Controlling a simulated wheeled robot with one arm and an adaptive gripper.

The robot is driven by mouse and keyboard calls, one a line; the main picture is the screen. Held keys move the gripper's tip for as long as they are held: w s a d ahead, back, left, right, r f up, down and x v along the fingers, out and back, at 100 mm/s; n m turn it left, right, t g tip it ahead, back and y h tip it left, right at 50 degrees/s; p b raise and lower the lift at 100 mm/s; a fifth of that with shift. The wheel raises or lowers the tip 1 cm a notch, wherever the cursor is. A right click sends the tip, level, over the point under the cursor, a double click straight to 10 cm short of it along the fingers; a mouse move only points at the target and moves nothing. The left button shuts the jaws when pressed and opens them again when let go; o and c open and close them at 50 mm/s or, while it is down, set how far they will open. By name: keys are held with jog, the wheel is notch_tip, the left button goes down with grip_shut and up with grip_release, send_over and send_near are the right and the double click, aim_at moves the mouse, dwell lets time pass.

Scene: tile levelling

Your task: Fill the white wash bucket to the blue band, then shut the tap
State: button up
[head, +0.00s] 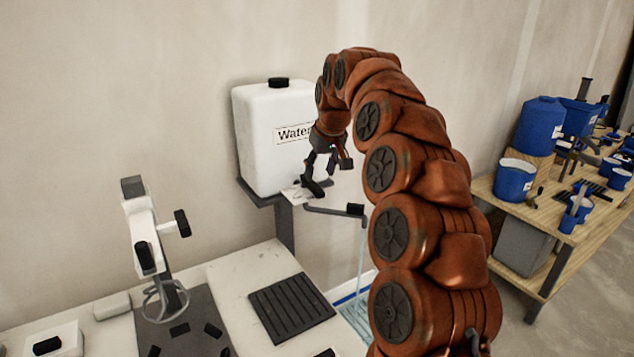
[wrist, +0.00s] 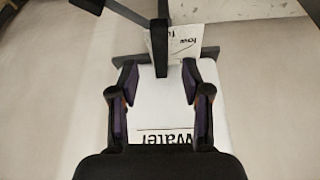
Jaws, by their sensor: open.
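The white water tank (head: 258,140) has a black cap and a "Water" label; its lower part shows in the wrist view (wrist: 178,95). A pale blue water stream (head: 362,250) falls from there. A white bucket with a blue band (head: 346,295) stands below, mostly hidden by my arm; its water level is unclear. My gripper (head: 329,180) is open and empty in front of the tank; its fingers show apart (wrist: 161,85).
A white card with writing (wrist: 182,45) is by the tank's foot. A black ribbed mat (head: 291,307) lies on the pale bench (head: 235,275). A white-and-black stand with a whisk (head: 150,250) is left. A wooden table (head: 490,198) with blue containers stands right.

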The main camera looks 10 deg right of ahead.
aim_at(316, 186)
jog(key=shift+p+x, duration=0.75)
jog(key=shift+x, duration=2.2)
jog(key=shift+c, duration=0.3)
grip_shut()
